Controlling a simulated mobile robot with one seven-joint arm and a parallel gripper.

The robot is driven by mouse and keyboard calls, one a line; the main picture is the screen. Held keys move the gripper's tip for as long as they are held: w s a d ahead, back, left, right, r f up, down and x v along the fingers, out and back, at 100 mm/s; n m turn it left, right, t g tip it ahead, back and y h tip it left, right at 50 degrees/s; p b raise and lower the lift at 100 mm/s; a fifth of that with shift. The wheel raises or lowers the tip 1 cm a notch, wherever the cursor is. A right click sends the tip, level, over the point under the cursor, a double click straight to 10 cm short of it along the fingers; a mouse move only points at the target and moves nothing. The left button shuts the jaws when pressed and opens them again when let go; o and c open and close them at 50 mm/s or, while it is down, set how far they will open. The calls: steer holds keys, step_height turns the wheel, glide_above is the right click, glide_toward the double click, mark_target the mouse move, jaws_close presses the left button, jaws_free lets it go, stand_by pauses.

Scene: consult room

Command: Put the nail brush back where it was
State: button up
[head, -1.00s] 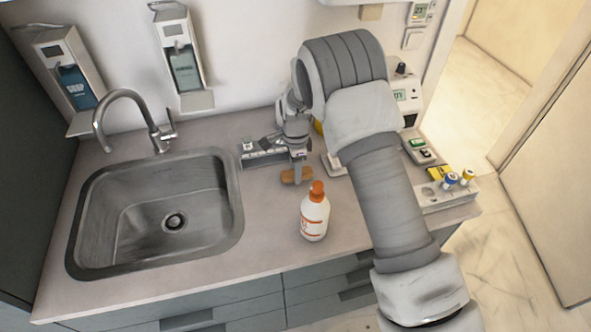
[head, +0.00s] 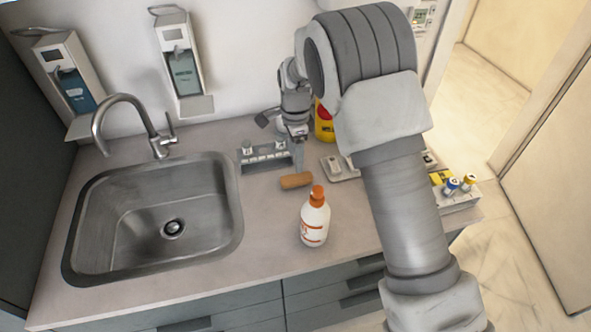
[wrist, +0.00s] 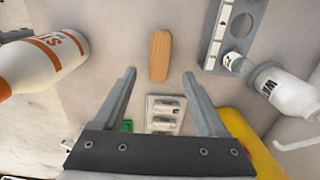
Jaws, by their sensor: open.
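The nail brush (head: 296,180) is a small wooden block lying on the counter behind the orange-capped white bottle (head: 315,217). In the wrist view the brush (wrist: 160,55) lies flat on the counter, beyond the fingertips and roughly between their lines. My gripper (wrist: 165,85) is open and empty, with clear space between its fingers and the brush. In the head view my gripper (head: 299,165) is above the counter just behind the brush, partly hidden by the wrist.
A grey rack (head: 265,157) stands left of the gripper, and in the wrist view a white bottle (wrist: 285,90) lies near it. The steel sink (head: 150,215) is at left. A yellow container (head: 324,122) and a tray with capped tubes (head: 458,190) are right.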

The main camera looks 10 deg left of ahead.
steer(key=shift+r, duration=2)
steer(key=s+d+r+n+t+y, duration=0.1)
steer(key=s+d+r+n, duration=0.25)
steer(key=d+r, duration=0.4)
steer(key=s+d+r+n+t, duration=0.1)
steer(key=s+d+r+n, duration=0.1)
steer(key=s+d+r, duration=0.45)
steer(key=s+d+r+n+t, duration=0.1)
steer(key=s+d+r+n, duration=0.1)
steer(key=s+d, duration=0.3)
steer(key=s+d+r+n+t+h, duration=0.1)
steer(key=s+d+n, duration=0.4)
steer(key=s, duration=0.7)
step_height(320, 180, up, 2)
steer(key=shift+s+d+r+t, duration=0.15)
steer(key=shift+s+d+t, duration=0.05)
steer(key=shift+d+t, duration=0.6)
steer(key=c, duration=0.4)
steer(key=shift+a, duration=0.15)
